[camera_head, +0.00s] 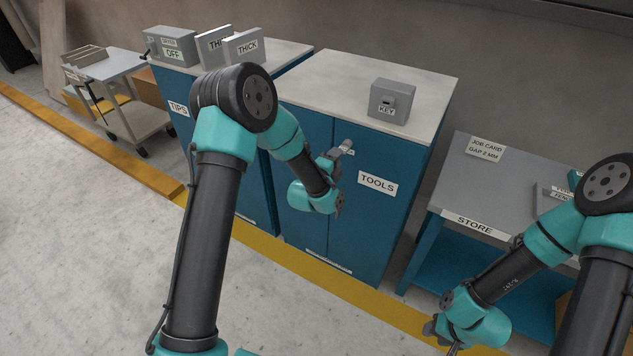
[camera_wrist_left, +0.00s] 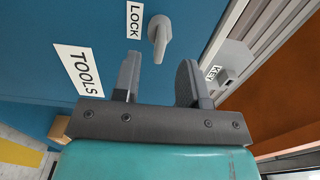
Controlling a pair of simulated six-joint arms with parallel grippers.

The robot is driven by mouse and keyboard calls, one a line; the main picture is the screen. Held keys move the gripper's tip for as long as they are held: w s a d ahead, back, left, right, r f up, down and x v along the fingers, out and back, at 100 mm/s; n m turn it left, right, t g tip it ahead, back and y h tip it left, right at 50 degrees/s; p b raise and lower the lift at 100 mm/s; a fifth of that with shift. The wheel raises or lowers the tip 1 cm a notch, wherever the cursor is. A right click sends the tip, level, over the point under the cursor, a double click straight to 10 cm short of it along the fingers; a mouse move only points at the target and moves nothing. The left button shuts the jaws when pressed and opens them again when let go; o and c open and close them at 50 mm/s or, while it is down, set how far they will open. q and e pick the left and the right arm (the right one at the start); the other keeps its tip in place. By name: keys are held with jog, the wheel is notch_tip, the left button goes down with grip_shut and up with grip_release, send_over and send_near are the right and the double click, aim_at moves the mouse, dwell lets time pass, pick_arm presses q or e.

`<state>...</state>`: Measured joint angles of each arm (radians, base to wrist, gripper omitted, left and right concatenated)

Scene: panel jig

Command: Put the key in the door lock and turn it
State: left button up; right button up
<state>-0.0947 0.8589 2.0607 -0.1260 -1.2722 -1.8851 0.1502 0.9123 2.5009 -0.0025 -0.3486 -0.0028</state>
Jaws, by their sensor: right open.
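The cabinet door (camera_head: 327,234) is blue, with a TOOLS label, and looks shut. In the left wrist view, a grey piece with a rounded end and a tapered bar (camera_wrist_left: 159,38) sits on the door next to the LOCK label (camera_wrist_left: 134,20). I cannot tell whether it is the key in the lock or a part of the lock. My left gripper (camera_head: 343,149) is at the door front; its two fingers (camera_wrist_left: 160,76) stand apart, empty, just short of this piece. My right gripper (camera_head: 440,333) is open and low at the lower right, away from the cabinet.
A grey KEY box (camera_head: 390,100) stands on the cabinet top (camera_head: 432,88). THICK blocks (camera_head: 243,47) and an OFF box (camera_head: 170,45) stand further left. A STORE bench (camera_head: 455,185) is at the right, a trolley (camera_head: 118,66) at the back left. The floor at left is clear.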

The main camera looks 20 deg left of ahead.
pick_arm(q)
jog(key=v, duration=1.3)
dwell(0.4)
jog(key=s+a+f+n+g, duration=0.1)
jog(key=s+f+n+g, duration=0.35)
jog(key=f, duration=0.35)
jog(key=s+a+f+n+g, duration=0.1)
jog(key=s+f+n+g, duration=0.25)
jog(key=f+n, duration=0.3)
jog(key=s+f+n+g, duration=0.4)
jog(key=s+n, duration=0.1)
jog(key=s, duration=0.2)
jog(key=s+a+f+n+g, duration=0.1)
jog(key=s+f+n+g, duration=0.3)
jog(key=s+f+n, duration=0.1)
jog(key=s+n, duration=0.1)
jog(key=s, duration=0.1)
jog(key=shift+s+g, duration=0.35)
jog(key=shift+g, duration=0.05)
jog(key=shift+w, duration=0.1)
jog(key=shift+c, duration=0.5)
